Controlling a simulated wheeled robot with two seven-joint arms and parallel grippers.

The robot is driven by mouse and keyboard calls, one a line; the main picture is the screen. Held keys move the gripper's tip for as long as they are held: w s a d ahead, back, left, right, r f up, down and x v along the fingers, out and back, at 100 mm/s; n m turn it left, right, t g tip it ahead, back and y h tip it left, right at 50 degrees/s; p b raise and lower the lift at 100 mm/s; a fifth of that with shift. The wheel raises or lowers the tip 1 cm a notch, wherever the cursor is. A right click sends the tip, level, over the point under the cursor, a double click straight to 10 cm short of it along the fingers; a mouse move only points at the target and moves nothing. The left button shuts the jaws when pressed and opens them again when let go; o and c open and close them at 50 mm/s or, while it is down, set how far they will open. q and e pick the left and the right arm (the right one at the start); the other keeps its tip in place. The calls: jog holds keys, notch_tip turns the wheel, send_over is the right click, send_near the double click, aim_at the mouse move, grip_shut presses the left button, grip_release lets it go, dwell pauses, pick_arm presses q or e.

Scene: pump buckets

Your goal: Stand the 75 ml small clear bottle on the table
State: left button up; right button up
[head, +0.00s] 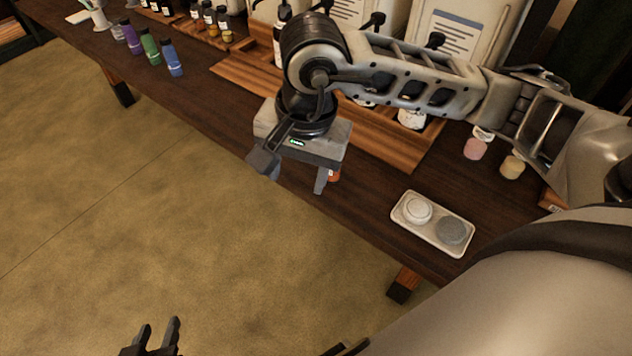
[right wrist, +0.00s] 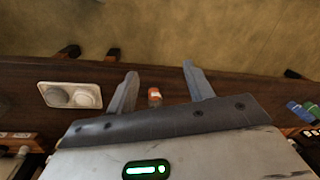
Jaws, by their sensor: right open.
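My right gripper (head: 291,174) is open above the front edge of the dark wooden table (head: 370,195). Its two fingers also show apart in the right wrist view (right wrist: 160,70). A small orange-red item (right wrist: 154,96) stands on the table and appears between these fingers in that view. In the head view it (head: 334,175) is mostly hidden behind a finger. I cannot tell if it is the small clear bottle, and no other clear bottle stands out. My left gripper (head: 158,330) is low over the floor, apart from the table, with its fingers apart and empty.
A white tray (head: 405,225) with two round pieces lies to the right. Pink (head: 475,149) and yellow (head: 512,166) jars stand near it. Purple, green and blue bottles (head: 172,57) stand at the left. Large pump containers (head: 455,40) and wooden risers (head: 395,148) line the back.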

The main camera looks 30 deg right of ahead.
jog(key=s+a+r+m+g+y, duration=0.1)
jog(key=s+a+m+g+y, duration=0.15)
jog(key=s+a+y, duration=0.35)
jog(key=s+a+r+m+g+y, duration=0.1)
jog(key=s+a+g+y, duration=0.25)
jog(key=a, duration=0.55)
jog(key=w+a+r+m+t+y, duration=0.3)
jog(key=r+m+t+y, duration=0.1)
jog(key=r+m+y, duration=0.8)
jog(key=w+d+f+m+t+h, duration=0.6)
jog(key=m+t, duration=0.3)
jog(key=m, duration=0.8)
jog(key=w+d+f+m+t+h, duration=0.4)
jog(key=d+f+m+t+h, duration=0.35)
jog(key=m, duration=0.95)
jog(key=s+d+f+m+g+h, duration=0.1)
jog(key=s+f+m+h, duration=0.1)
jog(key=f, duration=0.4)
jog(key=s+d+f+m+g+h, duration=0.1)
jog(key=s+f+m+g, duration=0.1)
jog(key=s+f+m, duration=0.2)
jog(key=s+d+f+m+g+h, duration=0.1)
jog(key=s+f+m+g+h, duration=0.1)
jog(key=f+m, duration=0.3)
notch_tip(320, 180, down, 3)
jog(key=shift+s+r+h, duration=0.15)
jog(key=shift+s+h, duration=0.15)
jog(key=shift+s, duration=0.25)
